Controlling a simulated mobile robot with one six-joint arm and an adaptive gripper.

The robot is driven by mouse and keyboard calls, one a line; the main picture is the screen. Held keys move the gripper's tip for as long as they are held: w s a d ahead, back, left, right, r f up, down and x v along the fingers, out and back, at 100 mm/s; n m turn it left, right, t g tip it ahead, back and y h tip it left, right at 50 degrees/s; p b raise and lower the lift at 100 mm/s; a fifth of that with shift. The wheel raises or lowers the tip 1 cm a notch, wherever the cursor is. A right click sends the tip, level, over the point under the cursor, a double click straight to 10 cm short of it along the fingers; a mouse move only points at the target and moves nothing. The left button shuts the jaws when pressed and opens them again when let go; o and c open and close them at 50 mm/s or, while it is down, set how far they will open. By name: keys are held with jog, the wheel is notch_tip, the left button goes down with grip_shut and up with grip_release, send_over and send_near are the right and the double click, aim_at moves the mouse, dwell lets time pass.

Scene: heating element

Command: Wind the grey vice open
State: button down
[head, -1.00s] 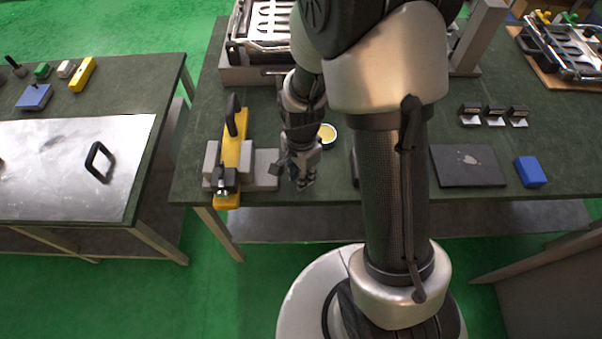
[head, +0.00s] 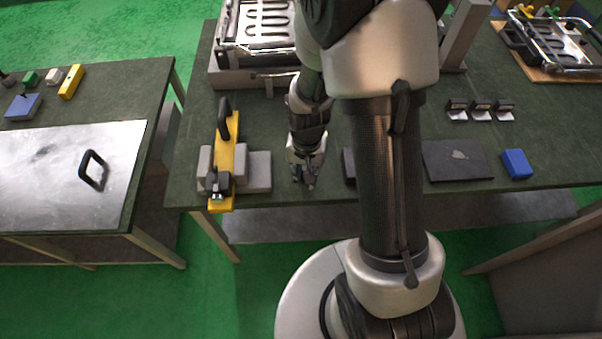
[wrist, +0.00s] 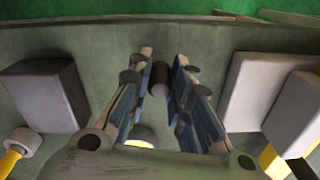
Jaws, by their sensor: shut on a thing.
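The grey vice (head: 258,172) stands near the front edge of the middle table, its blocks on both sides of a yellow bar (head: 223,160) with a black handle (head: 223,118). In the wrist view the vice's pale grey blocks (wrist: 251,90) are on the right. My gripper (head: 304,182) points down just right of the vice. In the wrist view my gripper (wrist: 160,85) is shut on a small dark cylindrical handle (wrist: 159,77) between its fingertips. How this handle joins the vice is hidden.
A dark block (wrist: 42,95) stands on the other side of my gripper; it also shows in the head view (head: 349,166). A dark plate (head: 456,160) and blue block (head: 517,164) lie further right. A metal rack (head: 262,25) stands behind.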

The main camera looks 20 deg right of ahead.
jog(key=n, duration=0.1)
jog(key=d+n, duration=0.1)
jog(key=n, duration=0.1)
jog(key=d+n, duration=0.1)
jog(key=shift+w+n+p, duration=0.2)
jog(key=shift+n+p, duration=0.1)
jog(key=shift+p, duration=0.1)
jog(key=n, duration=0.2)
jog(key=w+d+n, duration=0.1)
jog(key=shift+n+p, duration=0.3)
jog(key=shift+n, duration=0.1)
jog(key=n, duration=0.1)
jog(key=w+d+n, duration=0.1)
jog(key=n, duration=0.1)
jog(key=shift+p, duration=0.3)
jog(key=shift+w+d+r+n, duration=0.1)
jog(key=shift+w+n, duration=0.25)
jog(key=shift+n, duration=0.6)
jog(key=shift+w+d+n, duration=0.1)
jog(key=shift+w+n, duration=0.2)
jog(key=shift+n, duration=0.65)
jog(key=shift+w+r, duration=0.1)
jog(key=shift+w, duration=0.1)
jog(key=c, duration=1.4)
grip_release()
jog(key=shift+c, duration=0.2)
jog(key=shift+s, duration=0.1)
